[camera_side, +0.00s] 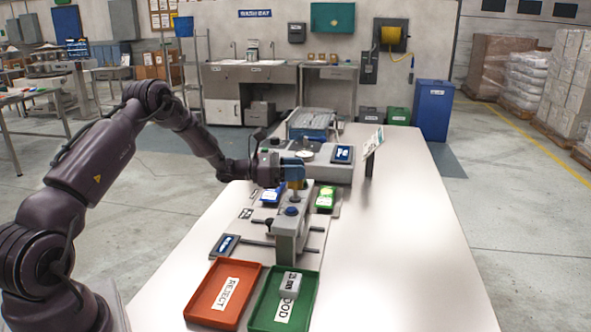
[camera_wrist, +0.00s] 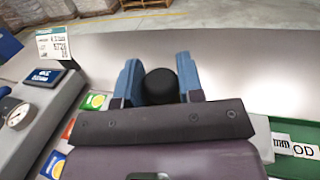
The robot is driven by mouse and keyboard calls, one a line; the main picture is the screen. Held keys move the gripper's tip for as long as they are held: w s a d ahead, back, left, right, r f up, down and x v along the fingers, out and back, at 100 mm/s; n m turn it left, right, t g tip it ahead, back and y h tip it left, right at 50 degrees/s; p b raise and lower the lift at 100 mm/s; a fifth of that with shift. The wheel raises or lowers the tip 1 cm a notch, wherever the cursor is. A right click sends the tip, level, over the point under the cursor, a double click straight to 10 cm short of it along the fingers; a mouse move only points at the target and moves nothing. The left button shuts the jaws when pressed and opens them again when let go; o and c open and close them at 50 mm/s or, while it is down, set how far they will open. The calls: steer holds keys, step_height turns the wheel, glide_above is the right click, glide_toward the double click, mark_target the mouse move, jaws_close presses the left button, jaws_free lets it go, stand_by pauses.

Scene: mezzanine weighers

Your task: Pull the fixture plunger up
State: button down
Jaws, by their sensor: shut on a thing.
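The grey fixture (camera_side: 284,241) stands on the white table, with a blue round knob on its front and rods out to the left. In the wrist view the black round plunger knob (camera_wrist: 160,87) sits between the blue fingers of my gripper (camera_wrist: 159,82), which is shut on it. In the side view my gripper (camera_side: 293,172) is at the top of the fixture, and the fingers hide the knob. I cannot tell how far up the plunger is.
A red REJECT tray (camera_side: 189,310) and a green tray (camera_side: 309,297) holding a small grey block (camera_side: 290,283) lie in front. A scale with a blue display (camera_side: 342,154) and a sign (camera_side: 374,142) stand behind. The table's right side is clear.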

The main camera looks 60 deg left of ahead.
steer(key=shift+r, duration=1.3)
steer(key=c, duration=0.8)
jaws_free()
steer(key=shift+o, duration=0.2)
steer(key=shift+s, duration=0.1)
steer(key=v, duration=1.3)
